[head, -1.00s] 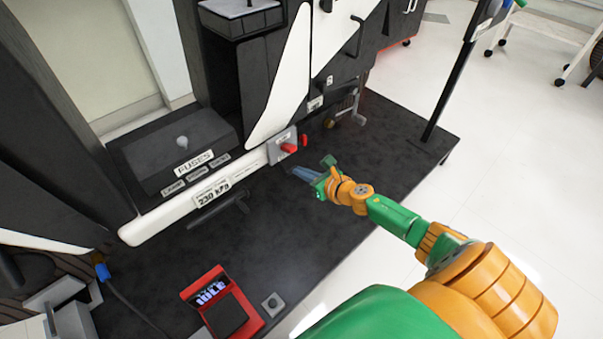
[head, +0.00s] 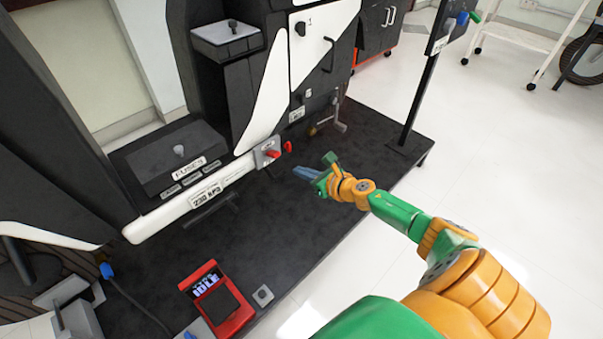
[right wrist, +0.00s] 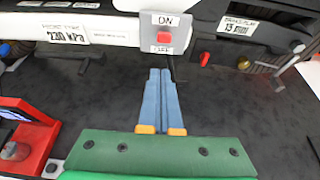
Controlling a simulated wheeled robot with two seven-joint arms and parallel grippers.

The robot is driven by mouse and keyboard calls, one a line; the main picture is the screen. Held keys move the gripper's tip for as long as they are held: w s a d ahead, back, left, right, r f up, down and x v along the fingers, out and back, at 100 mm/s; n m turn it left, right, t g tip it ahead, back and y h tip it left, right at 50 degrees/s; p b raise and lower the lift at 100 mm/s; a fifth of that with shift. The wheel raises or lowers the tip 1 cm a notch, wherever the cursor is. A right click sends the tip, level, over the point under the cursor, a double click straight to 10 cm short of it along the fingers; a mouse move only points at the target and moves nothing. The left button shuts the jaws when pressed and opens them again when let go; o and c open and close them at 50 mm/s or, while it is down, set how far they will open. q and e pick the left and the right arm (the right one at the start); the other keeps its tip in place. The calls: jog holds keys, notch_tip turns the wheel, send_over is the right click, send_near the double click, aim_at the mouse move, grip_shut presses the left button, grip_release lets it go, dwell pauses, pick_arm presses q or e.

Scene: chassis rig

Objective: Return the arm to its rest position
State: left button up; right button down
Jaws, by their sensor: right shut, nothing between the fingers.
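My right arm reaches in from the lower right in the head view, with green and orange links. Its gripper (head: 306,174) is shut and empty, held over the dark platform, apart from the chassis rig. In the right wrist view the two blue-grey fingers (right wrist: 162,100) lie together with nothing between them. A grey switch plate with a red switch (head: 271,154) is on the rig's white bar, left of the fingertips; the wrist view shows the red switch (right wrist: 164,38) between ON and a partly hidden lower label. My left gripper is not in view.
The dark platform (head: 290,215) has open surface around my gripper. A red device with a screen (head: 217,300) stands at the lower front. A black post (head: 420,95) rises at the platform's right. The fuse box (head: 165,160) is at left. Clear white floor lies right.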

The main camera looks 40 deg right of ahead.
jog(key=s+a+f+m+g+h, duration=0.2)
jog(key=s+f+m, duration=0.4)
jog(key=f+m, duration=0.3)
jog(key=s+a+f+m+g+h, duration=0.2)
jog(key=s+f+m, duration=0.45)
jog(key=m, duration=0.45)
jog(key=s+a+f+m+g+y, duration=0.1)
jog(key=s+a+f+m+g, duration=0.3)
jog(key=s+m, duration=0.4)
jog(key=s+a+f+m+g, duration=0.2)
jog(key=s+a+f+m, duration=0.3)
jog(key=s, duration=0.4)
pick_arm(q)
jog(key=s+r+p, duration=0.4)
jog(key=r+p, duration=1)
jog(key=p, duration=0.2)
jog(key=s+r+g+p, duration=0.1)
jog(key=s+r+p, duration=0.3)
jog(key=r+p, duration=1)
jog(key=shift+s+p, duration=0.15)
jog(key=shift+p, duration=0.85)
pick_arm(e)
jog(key=s+r+m+g, duration=0.1)
jog(key=s+r, duration=0.4)
jog(key=r, duration=0.8)
jog(key=s+r+m+g+y, duration=0.1)
jog(key=s+r, duration=0.5)
jog(key=r, duration=0.7)
jog(key=shift+a+r, duration=0.15)
jog(key=shift+a, duration=0.25)
